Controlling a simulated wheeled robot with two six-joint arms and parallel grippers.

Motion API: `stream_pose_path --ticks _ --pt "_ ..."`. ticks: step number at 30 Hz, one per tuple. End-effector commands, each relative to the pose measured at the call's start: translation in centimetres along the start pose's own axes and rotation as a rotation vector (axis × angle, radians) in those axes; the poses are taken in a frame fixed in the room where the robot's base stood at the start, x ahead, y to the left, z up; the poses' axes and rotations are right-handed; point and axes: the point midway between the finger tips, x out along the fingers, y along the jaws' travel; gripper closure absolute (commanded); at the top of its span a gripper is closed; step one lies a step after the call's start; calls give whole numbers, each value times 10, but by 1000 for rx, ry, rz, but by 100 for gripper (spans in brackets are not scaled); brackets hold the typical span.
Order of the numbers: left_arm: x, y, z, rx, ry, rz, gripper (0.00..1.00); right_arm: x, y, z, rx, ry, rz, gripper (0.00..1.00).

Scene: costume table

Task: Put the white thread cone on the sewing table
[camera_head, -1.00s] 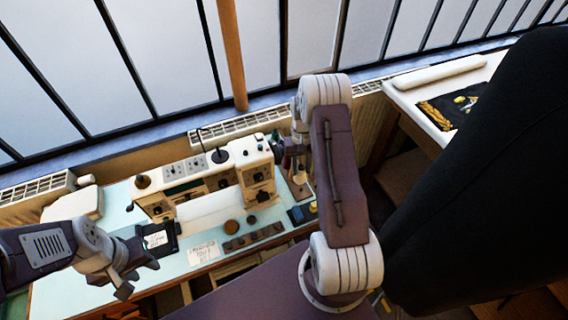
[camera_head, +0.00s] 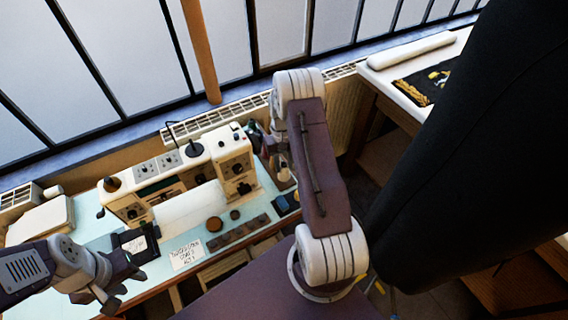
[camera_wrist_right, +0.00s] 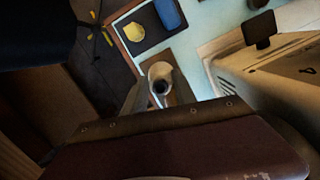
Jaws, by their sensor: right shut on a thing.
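The pale blue sewing table (camera_head: 85,297) stands at the left in the head view, below the window, with a cream sewing machine (camera_head: 225,150) on it. The white thread cone (camera_wrist_right: 161,72) shows in the right wrist view, end-on with a dark hole, over a brown strip at the table's edge. My right gripper (camera_head: 283,160) is beside the machine's right end, mostly hidden by my arm in the head view. It is shut on the cone; whether the cone touches the table is unclear. My left gripper (camera_head: 122,283) hovers by the table's front left; its jaw gap is unclear.
A written card (camera_head: 186,256), small round items and a dark strip (camera_head: 238,232) lie in front of the machine. A blue item (camera_wrist_right: 169,13) and a yellow item (camera_wrist_right: 118,42) lie near the cone. A large black form (camera_head: 455,150) fills the right.

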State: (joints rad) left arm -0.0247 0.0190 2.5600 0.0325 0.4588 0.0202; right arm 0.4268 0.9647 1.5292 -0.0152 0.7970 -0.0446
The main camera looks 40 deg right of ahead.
Motion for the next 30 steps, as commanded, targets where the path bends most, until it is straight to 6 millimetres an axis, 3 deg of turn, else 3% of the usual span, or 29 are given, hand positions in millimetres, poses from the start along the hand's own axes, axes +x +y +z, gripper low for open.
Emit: stream_pose_path --ticks 2,6,27,28,30 --pt "10 0 1 0 0 0 64 11 0 -2 0 0 0 100" --pt "10 0 1 0 0 0 64 15 0 -2 0 1 0 100" --pt "8 0 1 0 0 0 64 16 0 -2 0 1 0 100" --pt "8 0 1 0 0 0 64 16 0 -2 0 1 0 59" --pt "8 0 1 0 0 0 64 16 0 -2 0 1 0 42"
